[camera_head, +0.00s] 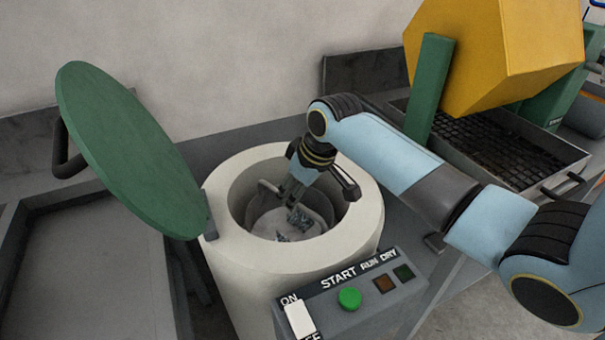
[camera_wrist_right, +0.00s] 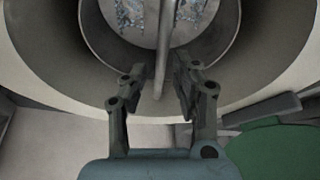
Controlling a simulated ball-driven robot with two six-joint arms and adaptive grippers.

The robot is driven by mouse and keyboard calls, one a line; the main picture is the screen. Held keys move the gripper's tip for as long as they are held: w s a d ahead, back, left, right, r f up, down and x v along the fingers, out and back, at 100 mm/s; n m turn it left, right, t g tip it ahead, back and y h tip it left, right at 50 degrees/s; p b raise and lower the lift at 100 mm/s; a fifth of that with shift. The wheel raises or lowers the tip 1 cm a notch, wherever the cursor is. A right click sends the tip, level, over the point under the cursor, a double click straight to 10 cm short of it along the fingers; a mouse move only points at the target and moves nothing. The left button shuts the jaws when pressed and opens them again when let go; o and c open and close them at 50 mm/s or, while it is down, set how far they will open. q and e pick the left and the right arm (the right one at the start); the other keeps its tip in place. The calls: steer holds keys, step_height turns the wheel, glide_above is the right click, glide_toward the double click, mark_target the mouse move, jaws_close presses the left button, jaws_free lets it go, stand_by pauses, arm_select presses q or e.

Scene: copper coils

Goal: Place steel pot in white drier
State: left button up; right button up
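The white drier (camera_head: 368,229) is a thick round tub with its green lid (camera_head: 130,150) tilted open to the left. The steel pot (camera_head: 311,227) is inside the drier's opening, with small grey-blue pieces at its bottom; the wrist view shows the pot (camera_wrist_right: 225,48) from above. A thin bar, seemingly its handle (camera_wrist_right: 166,35), crosses over it. My right gripper (camera_head: 291,193) reaches down into the drier. In the wrist view, its fingers (camera_wrist_right: 167,72) are apart, on either side of the bar, with a gap visible. My left gripper is not in view.
A control box with a green start button (camera_head: 349,298) and white switch (camera_head: 299,318) stands in front of the drier. A yellow box-shaped container (camera_head: 500,50) and a grated tray (camera_head: 490,150) are at the right. A grey tray (camera_head: 85,270) lies left.

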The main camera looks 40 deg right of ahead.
steer(key=v, duration=0.8)
steer(key=shift+p, duration=0.35)
steer(key=shift+s, duration=0.15)
